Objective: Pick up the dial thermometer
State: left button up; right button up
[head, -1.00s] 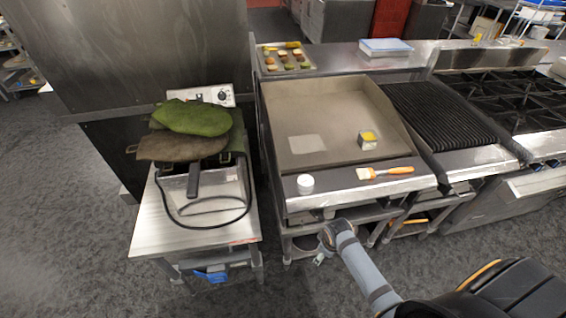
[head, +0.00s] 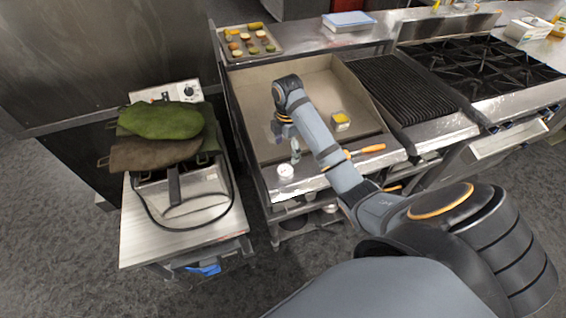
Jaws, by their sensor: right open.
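A small round white thing (head: 286,171), which looks like the dial thermometer, sits on the steel front ledge of the griddle (head: 252,100). It is too small for me to read any dial face. My right gripper (head: 295,158) hangs just above and behind it, pointing down, open and empty. The fingers are small in the view, and I cannot tell whether they touch the white thing. My left gripper is not in view.
An orange-handled brush (head: 369,149) lies on the ledge, partly behind my right arm. A yellow-topped block (head: 340,122) sits on the griddle. A fryer (head: 182,195) under green and brown cloths (head: 160,120) stands left. A food tray (head: 262,48) is behind.

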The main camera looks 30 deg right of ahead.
jog(key=f+b, duration=0.1)
jog(key=b, duration=0.4)
send_over(286, 170)
jog(key=f, duration=0.4)
jog(key=shift+s+f, duration=0.1)
jog(key=shift+s, duration=0.1)
jog(key=shift+w+f+b, duration=0.1)
jog(key=shift+f+b, duration=0.15)
jog(key=shift+b, duration=0.1)
jog(key=shift+r, duration=0.1)
notch_tip(286, 170, down, 4)
jog(key=b, duration=0.3)
jog(key=shift+w+r+b, duration=0.1)
jog(key=shift+w+b, duration=0.05)
jog(key=shift+b, duration=0.25)
jog(key=shift+f+p, duration=0.4)
jog(key=shift+p, duration=0.05)
jog(key=shift+w+f, duration=0.15)
jog(key=shift+f, duration=0.05)
jog(key=shift+r, duration=0.1)
jog(key=shift+c, duration=1.4)
jog(key=c, duration=1)
